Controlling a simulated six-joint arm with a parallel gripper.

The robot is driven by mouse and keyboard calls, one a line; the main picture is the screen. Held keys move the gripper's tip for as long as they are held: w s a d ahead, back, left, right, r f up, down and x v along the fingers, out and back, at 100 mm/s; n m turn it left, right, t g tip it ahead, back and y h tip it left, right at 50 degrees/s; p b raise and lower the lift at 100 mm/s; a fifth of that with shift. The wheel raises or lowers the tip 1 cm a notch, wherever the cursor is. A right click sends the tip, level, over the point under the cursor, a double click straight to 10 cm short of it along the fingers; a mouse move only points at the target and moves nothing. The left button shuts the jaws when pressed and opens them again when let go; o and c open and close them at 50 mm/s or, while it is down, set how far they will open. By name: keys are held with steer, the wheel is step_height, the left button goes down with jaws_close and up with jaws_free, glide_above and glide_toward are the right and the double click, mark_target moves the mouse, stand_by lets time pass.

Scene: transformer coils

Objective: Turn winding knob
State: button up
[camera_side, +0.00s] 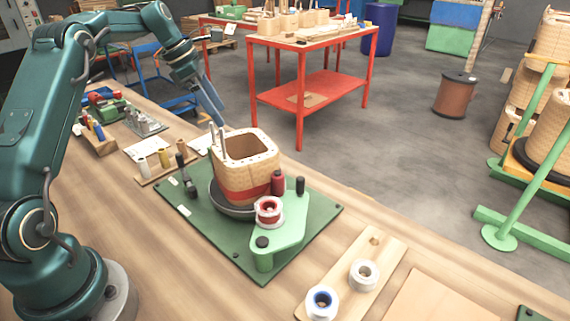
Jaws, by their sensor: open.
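A square wooden coil form (245,160) with a red band near its base stands on a dark round turntable (232,208), on a green base plate (205,232). A light green bracket (285,238) beside it carries a spool of red wire (269,210). Black knobs show on this fixture, one upright at the right (300,185) and one low at the front (262,242); I cannot tell which is the winding knob. My gripper (218,148) is open and points down at the form's left rear edge, apart from these knobs. Whether it touches the form is unclear.
A wooden board (345,290) with a blue-cored spool (321,302) and a white spool (364,274) lies at the front right. Small spools and tools (100,130) crowd the bench's left rear. A red table (330,88) stands behind, beyond open floor.

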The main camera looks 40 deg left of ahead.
steer(key=shift+s+a+f+n, duration=0.2)
steer(key=shift+a+f, duration=0.1)
steer(key=shift+f, duration=0.3)
steer(key=shift+s+a+f+n, duration=0.1)
steer(key=shift+s+a+f, duration=0.15)
steer(key=shift+f, duration=0.35)
steer(key=shift+x, duration=2.35)
jaws_close()
steer(key=shift+w, duration=0.1)
steer(key=shift+a+m+g+h, duration=0.1)
steer(key=shift+m+g+h, duration=0.35)
steer(key=shift+m, duration=0.95)
